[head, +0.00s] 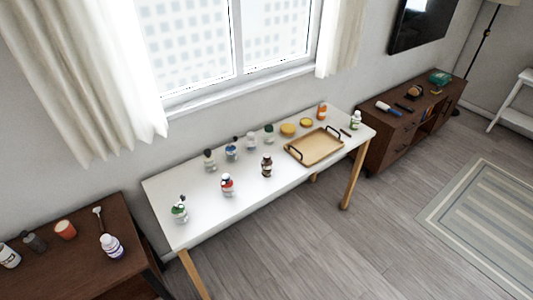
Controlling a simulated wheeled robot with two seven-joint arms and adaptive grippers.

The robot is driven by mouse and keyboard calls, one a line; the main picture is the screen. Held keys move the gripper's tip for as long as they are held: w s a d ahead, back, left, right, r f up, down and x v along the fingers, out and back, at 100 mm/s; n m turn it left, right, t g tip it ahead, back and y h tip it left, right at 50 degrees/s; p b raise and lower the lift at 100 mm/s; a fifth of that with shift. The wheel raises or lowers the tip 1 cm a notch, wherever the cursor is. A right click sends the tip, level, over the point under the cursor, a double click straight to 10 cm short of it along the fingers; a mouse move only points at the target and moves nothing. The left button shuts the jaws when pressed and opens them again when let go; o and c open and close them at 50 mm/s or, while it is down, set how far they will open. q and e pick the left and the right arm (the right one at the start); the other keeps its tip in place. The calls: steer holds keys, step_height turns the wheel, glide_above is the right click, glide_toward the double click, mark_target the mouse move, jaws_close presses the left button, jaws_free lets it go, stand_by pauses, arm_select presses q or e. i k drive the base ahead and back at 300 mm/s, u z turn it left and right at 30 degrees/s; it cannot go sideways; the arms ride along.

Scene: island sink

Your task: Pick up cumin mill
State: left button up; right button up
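Several small jars and bottles stand on a white table below the window; labels are too small to read, so I cannot tell which is the cumin mill. A dark-topped jar (210,160), a blue-labelled jar (232,152), a pale jar (251,141) and a green-topped jar (269,134) form a back row. A brown bottle (267,167), a red-and-white bottle (227,186) and a white-green jar (180,210) stand nearer the front. An orange bottle (322,111) and a white bottle with green (355,121) are at the right end. Neither gripper is in view.
The white table (205,216) also holds a wooden tray (316,147) with dark handles and yellow round items (289,130). A brown cabinet (60,273) with bottles is at the left. A brown sideboard (395,143) is at the right. The floor in front is clear.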

mark_target(268, 168)
steer(key=u, duration=0.5)
steer(key=k, duration=0.55)
steer(key=u, duration=0.75)
steer(key=i, duration=1.25)
steer(key=z, duration=0.8)
